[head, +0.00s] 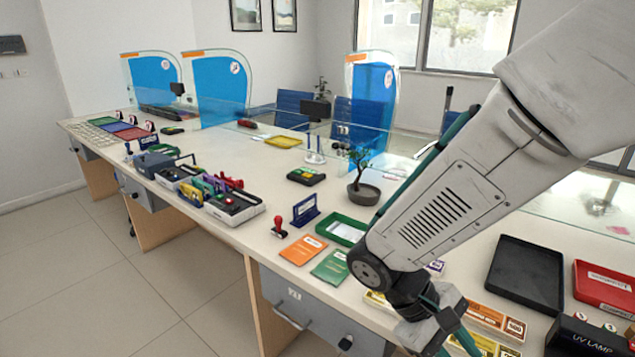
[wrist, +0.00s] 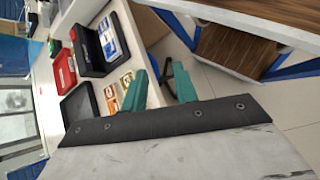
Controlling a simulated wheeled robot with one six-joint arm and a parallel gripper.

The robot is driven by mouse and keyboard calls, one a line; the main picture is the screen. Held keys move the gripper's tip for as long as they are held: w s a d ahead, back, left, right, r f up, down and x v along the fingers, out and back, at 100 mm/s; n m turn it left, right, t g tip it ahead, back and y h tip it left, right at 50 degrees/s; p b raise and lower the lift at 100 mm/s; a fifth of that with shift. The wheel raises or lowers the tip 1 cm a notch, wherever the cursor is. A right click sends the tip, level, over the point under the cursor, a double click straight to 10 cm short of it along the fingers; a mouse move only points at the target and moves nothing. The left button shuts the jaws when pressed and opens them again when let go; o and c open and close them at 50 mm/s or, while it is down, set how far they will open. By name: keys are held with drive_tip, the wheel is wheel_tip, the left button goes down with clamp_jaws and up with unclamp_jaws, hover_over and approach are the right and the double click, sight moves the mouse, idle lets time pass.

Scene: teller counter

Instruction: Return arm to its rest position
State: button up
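My gripper (wrist: 160,85) shows in the wrist view as two teal fingers set well apart, with nothing between them. In the head view my arm crosses the right side, and the gripper (head: 458,343) hangs at the bottom edge near the counter's front edge, partly cut off by the frame. Banknote bundles (head: 490,325) lie on the counter beside and behind the gripper. The wrist view also shows the bundles (wrist: 110,98) left of the fingers.
The long counter (head: 258,258) holds a green tray (head: 342,230), a potted bonsai (head: 363,193), orange and green booklets (head: 303,249), a black tray (head: 525,273), a red tray (head: 606,287) and a UV lamp box (head: 585,338). Clear partitions stand behind. Open floor (head: 195,300) lies in front.

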drive_tip(key=s+d+r+m+t+y, duration=0.2)
drive_tip(key=s+r+m+t+y, duration=0.1)
drive_tip(key=r, duration=0.4)
drive_tip(key=s+d+r+m+t+y, duration=0.2)
drive_tip(key=s+r+m+y, duration=0.1)
drive_tip(key=r+y, duration=0.2)
wheel_tip(320, 180, up, 2)
drive_tip(key=shift+s+d+r+t, duration=0.15)
drive_tip(key=shift+d+t, duration=0.1)
drive_tip(key=shift+t, duration=0.15)
drive_tip(key=shift+o, duration=0.4)
